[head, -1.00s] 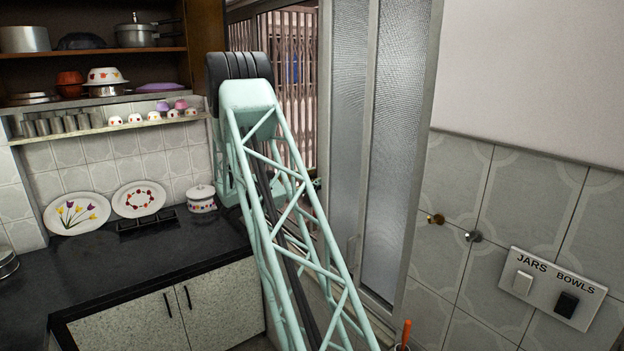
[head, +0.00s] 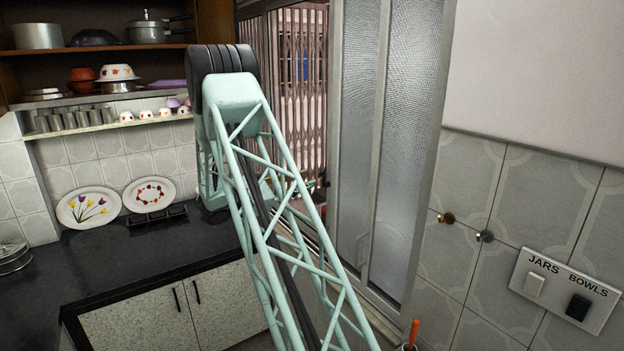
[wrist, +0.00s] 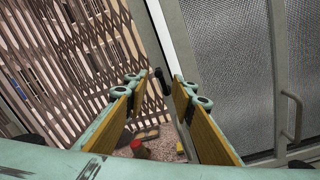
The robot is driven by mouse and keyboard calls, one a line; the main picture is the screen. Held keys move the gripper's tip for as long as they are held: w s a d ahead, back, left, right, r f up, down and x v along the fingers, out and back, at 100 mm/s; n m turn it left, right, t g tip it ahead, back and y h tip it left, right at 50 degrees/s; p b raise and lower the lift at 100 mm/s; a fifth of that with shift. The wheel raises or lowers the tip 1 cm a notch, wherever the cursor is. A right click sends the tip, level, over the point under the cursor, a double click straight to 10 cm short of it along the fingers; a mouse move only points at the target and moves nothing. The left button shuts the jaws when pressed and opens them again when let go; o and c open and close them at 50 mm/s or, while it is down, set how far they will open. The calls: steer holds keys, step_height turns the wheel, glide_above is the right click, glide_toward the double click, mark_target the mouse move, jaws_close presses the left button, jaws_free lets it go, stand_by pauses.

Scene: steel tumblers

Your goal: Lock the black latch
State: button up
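A small black piece that looks like the latch (wrist: 160,80) is on the pale upright edge of the door frame in the wrist view. It appears between my fingertips in the picture; I cannot tell its distance or whether it is locked. My gripper (wrist: 161,87) is open, its two yellow-padded fingers wide apart with nothing held between them. In the head view my own arm covers part of the doorway, and neither my gripper nor the latch can be made out there.
Frosted glass door panels (head: 409,140) stand right of a folding metal grille (head: 299,90). A door handle (wrist: 292,115) projects at right. A black counter (head: 110,255) holds plates at left. A panel labelled JARS and BOWLS (head: 565,288) is on the tiled wall.

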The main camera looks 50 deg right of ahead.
steer(key=shift+v, duration=1.85)
steer(key=s+a+r+m+y+b, duration=0.3)
steer(key=s+a, duration=0.5)
steer(key=a, duration=0.3)
steer(key=s+a+r+m+y+b, duration=0.2)
steer(key=s+a+r+y, duration=0.15)
steer(key=s+a, duration=0.55)
steer(key=s+a+f+m+t+y+b, duration=0.1)
steer(key=s+a+f+t+y+b, duration=0.2)
steer(key=s+a, duration=0.4)
steer(key=s+a+f+m+t+y+b, duration=0.1)
steer(key=s+a, duration=0.6)
steer(key=a, duration=1.3)
steer(key=s+a+f+m+t+y+b, duration=0.2)
steer(key=s+a+f+t+y+b, duration=0.2)
steer(key=a, duration=1)
steer(key=s+t+y, duration=0.1)
steer(key=s+y, duration=0.2)
steer(key=shift+s+f+b, duration=0.25)
steer(key=shift+f+b, duration=0.05)
steer(key=shift+b, duration=0.1)
